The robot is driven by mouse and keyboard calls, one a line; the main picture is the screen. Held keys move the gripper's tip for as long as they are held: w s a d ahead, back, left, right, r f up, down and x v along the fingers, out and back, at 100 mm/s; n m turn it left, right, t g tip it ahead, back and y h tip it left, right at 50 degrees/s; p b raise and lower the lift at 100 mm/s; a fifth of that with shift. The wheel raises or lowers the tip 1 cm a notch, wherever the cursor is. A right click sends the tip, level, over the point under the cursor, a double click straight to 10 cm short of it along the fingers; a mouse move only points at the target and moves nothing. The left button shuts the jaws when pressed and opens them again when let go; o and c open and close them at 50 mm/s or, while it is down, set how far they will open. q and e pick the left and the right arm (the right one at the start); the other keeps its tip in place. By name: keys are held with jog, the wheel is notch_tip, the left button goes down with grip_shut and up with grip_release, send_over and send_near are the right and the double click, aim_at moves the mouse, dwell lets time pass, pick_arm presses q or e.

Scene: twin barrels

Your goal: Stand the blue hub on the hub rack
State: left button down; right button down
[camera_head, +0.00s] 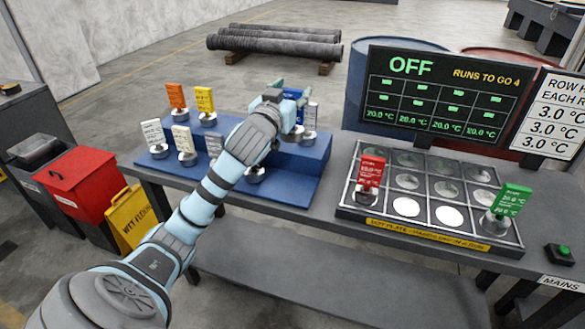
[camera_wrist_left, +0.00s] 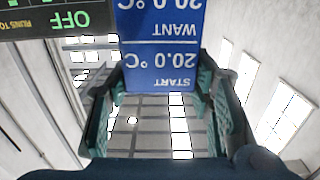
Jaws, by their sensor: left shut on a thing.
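The blue hub (camera_head: 292,94), a blue label plate, shows partly behind my left gripper (camera_head: 287,88) in the head view. Its label (camera_wrist_left: 160,45) appears upside down in the left wrist view between the gripper's fingers and reads START 20.0 °C and WANT. My left gripper is shut on it, over the back right of the hub rack (camera_head: 290,188), a blue stepped stand. The hub's base is hidden, so I cannot tell whether it touches the rack. My right gripper is not in view.
Orange (camera_head: 176,97), yellow (camera_head: 205,101) and several white or grey hubs (camera_head: 154,136) stand on the rack. A white hub (camera_head: 309,118) is close to my gripper. The plate (camera_head: 385,223) at right holds a red hub (camera_head: 370,172) and a green hub (camera_head: 511,200). A display (camera_head: 443,95) stands behind.

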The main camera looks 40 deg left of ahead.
pick_arm(q)
notch_tip(320, 180, down, 16)
jog(key=b, duration=0.4)
jog(key=c, duration=0.8)
grip_release()
jog(key=shift+f, duration=0.15)
jog(key=shift+d, duration=0.1)
jog(key=shift+s, duration=0.1)
jog(key=v, duration=1.2)
